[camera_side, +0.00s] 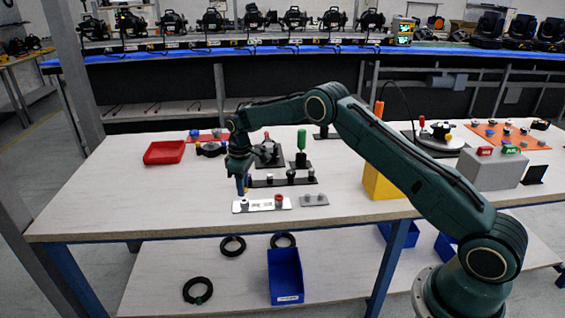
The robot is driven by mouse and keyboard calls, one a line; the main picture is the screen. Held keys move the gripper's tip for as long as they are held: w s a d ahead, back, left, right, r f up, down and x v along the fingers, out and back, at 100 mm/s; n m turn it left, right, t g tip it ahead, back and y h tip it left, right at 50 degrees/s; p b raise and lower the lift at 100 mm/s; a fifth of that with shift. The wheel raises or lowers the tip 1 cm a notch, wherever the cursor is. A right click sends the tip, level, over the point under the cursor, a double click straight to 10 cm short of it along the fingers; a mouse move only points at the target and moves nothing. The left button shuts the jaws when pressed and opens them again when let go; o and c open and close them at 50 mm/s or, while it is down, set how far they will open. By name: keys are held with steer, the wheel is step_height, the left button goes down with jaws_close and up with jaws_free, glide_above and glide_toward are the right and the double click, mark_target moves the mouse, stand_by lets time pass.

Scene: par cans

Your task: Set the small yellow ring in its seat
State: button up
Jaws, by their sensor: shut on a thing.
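My gripper (242,192) points down above the left end of a white plate (261,205) near the front edge of the table. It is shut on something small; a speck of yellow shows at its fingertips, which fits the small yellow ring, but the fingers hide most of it. The plate carries a dark round part at its left end, directly below my gripper, and a red-brown round part (279,200) at its right end. I cannot tell which spot on the plate is the ring's seat, or whether the ring touches the plate.
A grey plate with pegs (314,200) lies right of the white plate. A black rail with knobs (285,181) lies behind. A green-handled part (301,146) stands further back. A red tray (165,152) is back left, a yellow block (383,184) to the right. The table's left front is clear.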

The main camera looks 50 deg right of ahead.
mark_target(245, 206)
steer(key=shift+f, duration=1.65)
steer(key=shift+f, duration=0.15)
steer(key=o, duration=0.6)
steer(key=shift+o, duration=0.6)
steer(key=shift+s+f, duration=0.1)
steer(key=o, duration=0.3)
steer(key=shift+o, duration=0.2)
steer(key=shift+d, duration=0.15)
steer(key=shift+r, duration=0.2)
steer(key=shift+r, duration=0.1)
